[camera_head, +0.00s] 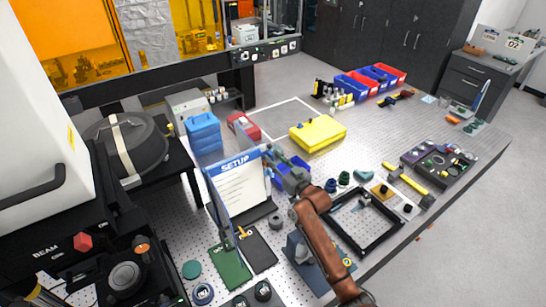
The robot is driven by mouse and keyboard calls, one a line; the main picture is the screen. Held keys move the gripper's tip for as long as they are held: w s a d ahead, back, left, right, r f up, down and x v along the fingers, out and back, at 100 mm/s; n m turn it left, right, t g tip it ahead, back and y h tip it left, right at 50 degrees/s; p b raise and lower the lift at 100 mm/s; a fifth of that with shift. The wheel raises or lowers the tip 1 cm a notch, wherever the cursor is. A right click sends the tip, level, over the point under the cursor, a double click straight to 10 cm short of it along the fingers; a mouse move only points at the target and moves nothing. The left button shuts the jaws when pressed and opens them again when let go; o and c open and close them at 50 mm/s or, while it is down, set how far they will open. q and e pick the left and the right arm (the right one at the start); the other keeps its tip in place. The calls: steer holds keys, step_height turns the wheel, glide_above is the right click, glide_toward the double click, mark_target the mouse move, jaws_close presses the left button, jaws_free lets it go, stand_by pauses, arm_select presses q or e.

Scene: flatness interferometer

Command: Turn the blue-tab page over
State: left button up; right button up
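A page headed SETUP (240,190), white with a blue header band and blue along its left side, stands raised and steeply tilted near the middle of the bench. No separate blue tab can be made out. My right gripper (271,158), at the end of a brown arm coming up from the bottom, is at the page's upper right edge. Its fingers are small and partly lost against the page and a blue bin behind, so I cannot tell whether they are open, shut or touching the page. My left gripper is not seen.
A yellow case (318,132) and blue box (203,132) stand behind the page. A green board (230,268) lies in front. A black frame (368,222), yellow-handled tool (410,186) and dark tray (438,162) are right. The perforated bench is crowded around the page.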

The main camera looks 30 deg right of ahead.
steer(key=shift+w, duration=0.55)
steer(key=shift+a, duration=0.1)
steer(key=shift+c, duration=0.7)
jaws_close()
